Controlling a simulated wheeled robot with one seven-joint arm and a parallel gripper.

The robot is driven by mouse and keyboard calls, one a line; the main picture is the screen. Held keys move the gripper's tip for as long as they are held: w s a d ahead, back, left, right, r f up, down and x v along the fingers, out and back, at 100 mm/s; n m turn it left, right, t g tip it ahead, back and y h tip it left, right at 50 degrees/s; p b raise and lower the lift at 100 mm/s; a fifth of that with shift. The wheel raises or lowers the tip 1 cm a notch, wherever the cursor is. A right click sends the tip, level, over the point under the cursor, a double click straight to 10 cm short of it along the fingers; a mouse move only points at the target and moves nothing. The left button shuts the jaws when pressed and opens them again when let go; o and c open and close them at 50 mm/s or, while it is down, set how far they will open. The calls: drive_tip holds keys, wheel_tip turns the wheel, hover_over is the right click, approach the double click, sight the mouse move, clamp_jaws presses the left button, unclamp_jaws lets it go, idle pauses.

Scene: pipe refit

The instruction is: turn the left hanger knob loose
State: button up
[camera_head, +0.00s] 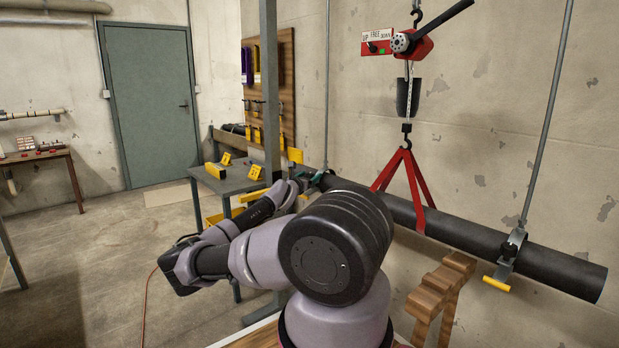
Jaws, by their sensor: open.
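The left hanger's thin grey rod (327,85) comes down the wall to the dark pipe (460,228) near its left end. The left hanger's knob cannot be made out; my arm and gripper cover much of that spot. My gripper (308,181) is at the left end of the visible pipe, close to the foot of that rod. It looks open, but its fingertips are small and partly hidden, and I cannot tell whether it touches the hanger. The right hanger (510,245) sits around the pipe, with a yellow handle (497,285) below it.
A red hoist (412,43) hangs above the pipe, its red sling (411,180) running down to it. A wooden stand (440,292) is below. A grey workbench (233,183) and post (270,90) stand behind my gripper. Open floor (95,260) lies left.

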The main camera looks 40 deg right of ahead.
drive_tip(key=v, duration=1)
drive_tip(key=shift+s+a, duration=0.15)
drive_tip(key=shift+a, duration=0.15)
